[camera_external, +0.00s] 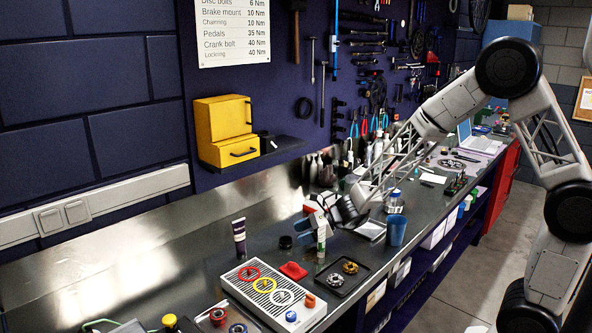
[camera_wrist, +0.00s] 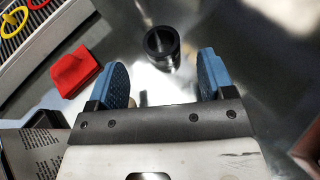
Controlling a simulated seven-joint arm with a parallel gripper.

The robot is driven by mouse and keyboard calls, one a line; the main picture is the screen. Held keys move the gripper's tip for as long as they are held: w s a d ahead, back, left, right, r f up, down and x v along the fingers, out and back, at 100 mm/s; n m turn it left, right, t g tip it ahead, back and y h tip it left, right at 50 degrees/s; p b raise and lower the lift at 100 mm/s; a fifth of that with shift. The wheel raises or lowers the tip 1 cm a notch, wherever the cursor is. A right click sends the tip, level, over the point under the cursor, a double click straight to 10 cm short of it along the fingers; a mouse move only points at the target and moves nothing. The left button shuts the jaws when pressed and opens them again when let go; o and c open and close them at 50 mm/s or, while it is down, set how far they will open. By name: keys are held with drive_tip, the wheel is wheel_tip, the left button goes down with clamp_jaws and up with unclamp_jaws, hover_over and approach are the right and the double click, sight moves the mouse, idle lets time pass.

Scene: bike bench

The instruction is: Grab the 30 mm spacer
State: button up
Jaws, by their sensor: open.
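A short black hollow cylinder (camera_wrist: 162,47), which looks like the spacer, stands on the metal bench top in the wrist view. No size marking shows on it. In the external view it appears as a small dark piece (camera_external: 285,242) left of my gripper (camera_external: 316,214). In the wrist view my gripper (camera_wrist: 164,76) is open, its two blue-padded fingers spread wide with nothing between them. The cylinder lies just beyond the fingertips, roughly centred on the gap and apart from both fingers.
A red block (camera_wrist: 75,70) sits left of my fingers. A white slotted tray (camera_external: 246,294) with coloured rings and a black tray (camera_external: 341,277) with metal rings stand in front. A dark tube (camera_external: 239,238) and blue cup (camera_external: 396,231) stand nearby. Bare bench surrounds the cylinder.

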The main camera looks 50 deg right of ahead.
sight(281, 241)
drive_tip(key=shift+a, duration=0.1)
drive_tip(key=shift+x, duration=2.55)
drive_tip(key=c, duration=1)
wheel_tip(281, 241, up, 10)
